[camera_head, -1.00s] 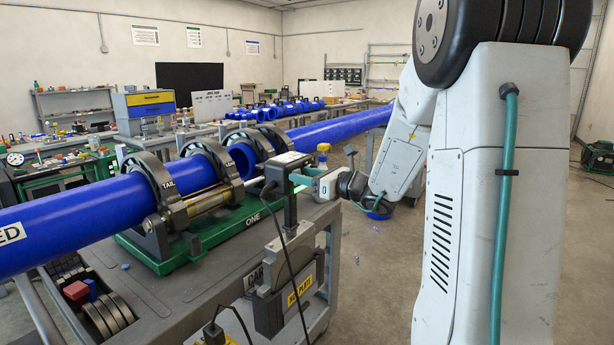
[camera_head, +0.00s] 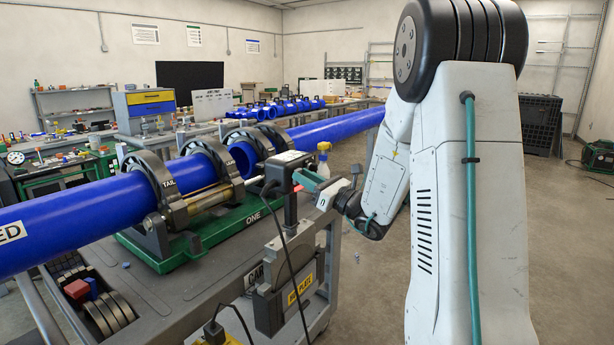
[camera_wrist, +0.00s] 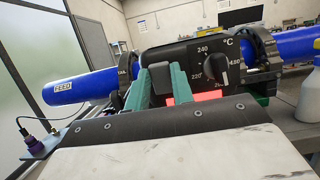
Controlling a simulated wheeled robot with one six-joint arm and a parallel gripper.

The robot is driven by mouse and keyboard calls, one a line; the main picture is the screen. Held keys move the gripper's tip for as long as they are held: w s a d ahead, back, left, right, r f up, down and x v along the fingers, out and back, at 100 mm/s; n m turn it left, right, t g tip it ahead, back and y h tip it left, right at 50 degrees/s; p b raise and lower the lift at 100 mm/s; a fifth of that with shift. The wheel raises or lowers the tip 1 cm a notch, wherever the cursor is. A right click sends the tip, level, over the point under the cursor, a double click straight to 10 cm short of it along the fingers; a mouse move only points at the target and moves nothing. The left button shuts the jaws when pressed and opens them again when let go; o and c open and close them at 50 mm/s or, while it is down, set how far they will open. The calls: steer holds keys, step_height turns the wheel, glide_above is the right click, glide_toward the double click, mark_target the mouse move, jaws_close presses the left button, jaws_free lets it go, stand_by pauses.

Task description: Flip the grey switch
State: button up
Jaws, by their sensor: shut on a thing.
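The black control box (camera_head: 279,172) sits on top of an upright post at the cart's near right side. In the wrist view the same box (camera_wrist: 185,52) carries a dial (camera_wrist: 216,67) with °C numbers. My gripper (camera_head: 306,180) reaches the box from the right with its green fingers. In the wrist view my gripper (camera_wrist: 160,76) has a finger on each side of a small grey piece, the grey switch (camera_wrist: 159,73), left of the dial.
A red strip (camera_wrist: 197,98) shows below the fingers. Blue pipes (camera_head: 80,216) lie in the dark clamps of the green-based machine (camera_head: 205,245). A black cable (camera_head: 280,230) hangs from the box. A spray bottle (camera_head: 323,160) stands behind my gripper.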

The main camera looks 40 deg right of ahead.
steer(key=shift+f, duration=0.1)
steer(key=o, duration=1)
steer(key=v, duration=0.8)
steer(key=shift+w+f, duration=0.1)
